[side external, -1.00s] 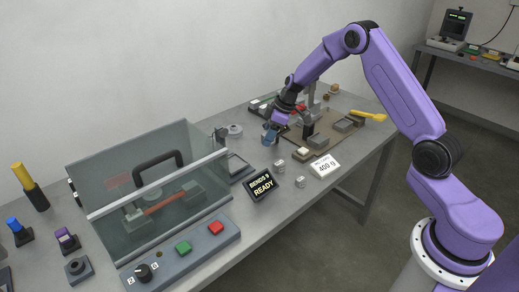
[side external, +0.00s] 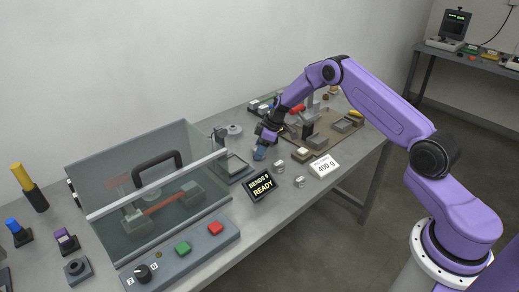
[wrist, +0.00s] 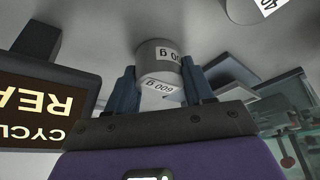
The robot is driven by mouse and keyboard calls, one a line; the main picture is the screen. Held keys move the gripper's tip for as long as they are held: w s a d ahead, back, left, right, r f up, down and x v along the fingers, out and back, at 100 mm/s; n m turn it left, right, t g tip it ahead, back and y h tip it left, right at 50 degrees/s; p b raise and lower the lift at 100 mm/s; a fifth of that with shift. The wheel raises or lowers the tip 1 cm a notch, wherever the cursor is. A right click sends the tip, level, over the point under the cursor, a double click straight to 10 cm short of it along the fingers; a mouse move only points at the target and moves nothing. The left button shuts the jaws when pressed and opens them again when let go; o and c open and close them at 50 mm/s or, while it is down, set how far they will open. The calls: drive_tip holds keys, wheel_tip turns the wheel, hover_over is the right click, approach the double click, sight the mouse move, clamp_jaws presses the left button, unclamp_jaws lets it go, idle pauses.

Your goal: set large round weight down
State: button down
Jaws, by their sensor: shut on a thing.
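In the wrist view, a grey round weight (wrist: 158,52) with white labels, one seeming to read 600 g, sits between the two blue fingers of my gripper (wrist: 160,82). The fingers are shut on it. In the side view my gripper (side external: 259,153) is over the bench beside the flat dark-framed plate (side external: 234,167). There the fingers hide the held weight, and I cannot tell whether it touches anything below. Two smaller-looking cylinders, a nearer one (side external: 299,182) and a farther one (side external: 279,166), stand on the bench to the right.
A READY display (side external: 262,184) stands close in front of my gripper, and a 400 g card (side external: 325,167) lies to the right. A clear-walled enclosure (side external: 120,205) with a black handle is at left. A brown board (side external: 329,140) with grey blocks lies behind right.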

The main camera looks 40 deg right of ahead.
drive_tip(key=shift+w, duration=0.1)
drive_tip(key=c, duration=0.7)
unclamp_jaws()
drive_tip(key=shift+f, duration=0.1)
drive_tip(key=v, duration=1.2)
drive_tip(key=s+a+r+n+g, duration=0.1)
drive_tip(key=s+a+r, duration=0.4)
drive_tip(key=s+a, duration=0.5)
drive_tip(key=s+a+r+n+g, duration=0.1)
drive_tip(key=s+a+r+g, duration=0.1)
drive_tip(key=s+a+r, duration=0.55)
drive_tip(key=shift+s+d+f+n+h, duration=0.1)
drive_tip(key=shift+s+d+n+h, duration=0.25)
drive_tip(key=shift+s, duration=4.35)
drive_tip(key=shift+s+d+n+h, duration=0.1)
drive_tip(key=shift+s+d+h, duration=0.45)
drive_tip(key=shift+s, duration=4.15)
drive_tip(key=shift+s+d+n+h, duration=0.25)
drive_tip(key=shift+s+h, duration=0.25)
drive_tip(key=shift+s, duration=4.2)
